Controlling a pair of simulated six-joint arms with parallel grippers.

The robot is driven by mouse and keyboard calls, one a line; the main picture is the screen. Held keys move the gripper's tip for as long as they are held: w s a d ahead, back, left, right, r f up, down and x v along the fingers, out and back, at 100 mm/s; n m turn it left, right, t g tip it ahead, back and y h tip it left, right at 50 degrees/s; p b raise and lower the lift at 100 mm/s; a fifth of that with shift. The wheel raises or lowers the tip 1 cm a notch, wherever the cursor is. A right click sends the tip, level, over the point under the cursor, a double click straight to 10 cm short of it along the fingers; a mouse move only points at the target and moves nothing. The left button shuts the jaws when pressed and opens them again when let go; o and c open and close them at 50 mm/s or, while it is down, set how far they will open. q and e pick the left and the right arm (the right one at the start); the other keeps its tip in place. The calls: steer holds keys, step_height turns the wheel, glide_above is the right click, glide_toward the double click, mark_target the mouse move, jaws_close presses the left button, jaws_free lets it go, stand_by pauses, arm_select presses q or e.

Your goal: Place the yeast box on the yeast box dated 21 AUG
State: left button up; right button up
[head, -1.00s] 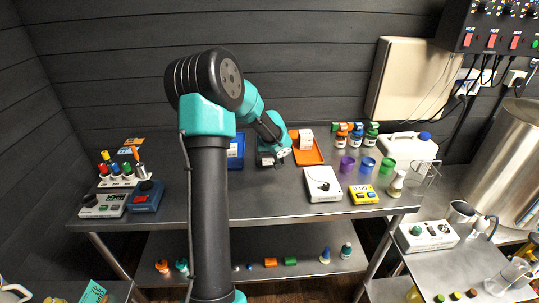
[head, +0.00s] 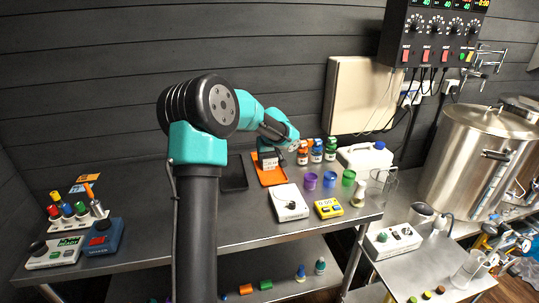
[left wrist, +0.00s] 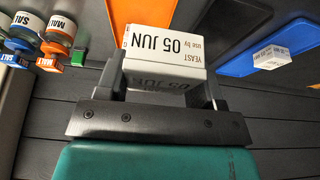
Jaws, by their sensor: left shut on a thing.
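My left gripper (head: 291,146) is above the bench, near the right back of the orange tray (head: 271,178). In the left wrist view the gripper (left wrist: 163,88) is shut on a white yeast box (left wrist: 165,44) printed "YEAST use by 05 JUN". The head view does not show this box clearly. White box shapes (head: 268,160), perhaps stacked, stand on the orange tray; their print is too small to read. In the left wrist view a small white box (left wrist: 272,57) lies on a blue tray (left wrist: 292,34). No 21 AUG label is readable. My right gripper is not in view.
Jars (head: 316,150) stand close to the gripper; salt (left wrist: 22,35) and malt (left wrist: 57,40) jars show in the left wrist view. A dark tray (head: 235,178) lies left of the orange one. A white scale (head: 289,203) and coloured cups (head: 329,180) are in front.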

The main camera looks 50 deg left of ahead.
arm_select(q)
steer(key=shift+w+a, duration=0.1)
steer(key=w+a, duration=0.3)
steer(key=a, duration=0.1)
steer(key=w+a+f, duration=0.1)
steer(key=w+a, duration=0.6)
steer(key=shift+w+a+f, duration=0.2)
steer(key=shift+a+f, duration=0.05)
steer(key=shift+a, duration=0.15)
steer(key=shift+f, duration=0.1)
steer(key=shift+f, duration=1.7)
steer(key=shift+f, duration=0.15)
steer(key=o, duration=0.9)
steer(key=shift+o, duration=0.2)
steer(key=v, duration=1.2)
